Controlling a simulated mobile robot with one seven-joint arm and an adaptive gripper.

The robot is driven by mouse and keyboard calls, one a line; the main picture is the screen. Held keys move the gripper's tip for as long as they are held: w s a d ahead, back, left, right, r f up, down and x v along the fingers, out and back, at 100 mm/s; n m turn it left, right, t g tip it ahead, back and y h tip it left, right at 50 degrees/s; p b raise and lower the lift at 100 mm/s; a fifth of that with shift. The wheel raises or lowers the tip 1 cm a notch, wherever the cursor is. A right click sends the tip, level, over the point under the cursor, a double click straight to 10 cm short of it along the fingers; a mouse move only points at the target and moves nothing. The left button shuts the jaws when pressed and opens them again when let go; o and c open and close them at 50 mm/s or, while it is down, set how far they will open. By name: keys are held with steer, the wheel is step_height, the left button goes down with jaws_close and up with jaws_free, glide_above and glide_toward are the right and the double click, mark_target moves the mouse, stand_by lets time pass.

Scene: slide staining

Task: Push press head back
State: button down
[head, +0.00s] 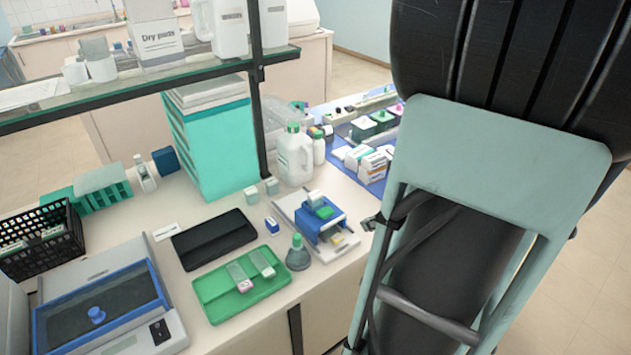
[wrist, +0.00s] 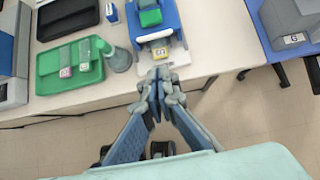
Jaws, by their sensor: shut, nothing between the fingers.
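The press (head: 325,228) stands on the bench in the head view, a blue and white body on a pale base plate. Its press head looks to be the green block (head: 323,211) on top, also at the top of the wrist view (wrist: 150,17). A small piece with a yellow label (wrist: 159,50) lies on the base plate at the front of the press. My gripper (wrist: 160,74) is shut and empty, just in front of the base plate near the bench edge. In the head view only its tip (head: 371,222) shows, right of the press; my arm hides the rest.
A green tray with slides (head: 218,299), a grey-green flask (head: 298,256) and a black case (head: 213,238) lie left of the press. A white jug (head: 294,157) stands behind it. White boxes (head: 372,168) sit at the back right. Open floor lies before the bench.

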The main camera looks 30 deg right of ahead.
mark_target(319, 201)
steer(key=w+f+b, duration=0.4)
steer(key=w+f, duration=0.1)
steer(key=w, duration=0.2)
steer(key=shift+w+a+f, duration=0.3)
steer(key=shift+w+a, duration=0.05)
steer(key=shift+a, duration=0.05)
steer(key=w, duration=0.6)
steer(key=w+p, duration=0.1)
steer(key=w, duration=0.2)
steer(key=shift+w+a, duration=0.3)
steer(key=shift+a, duration=0.05)
steer(key=shift+s, duration=0.1)
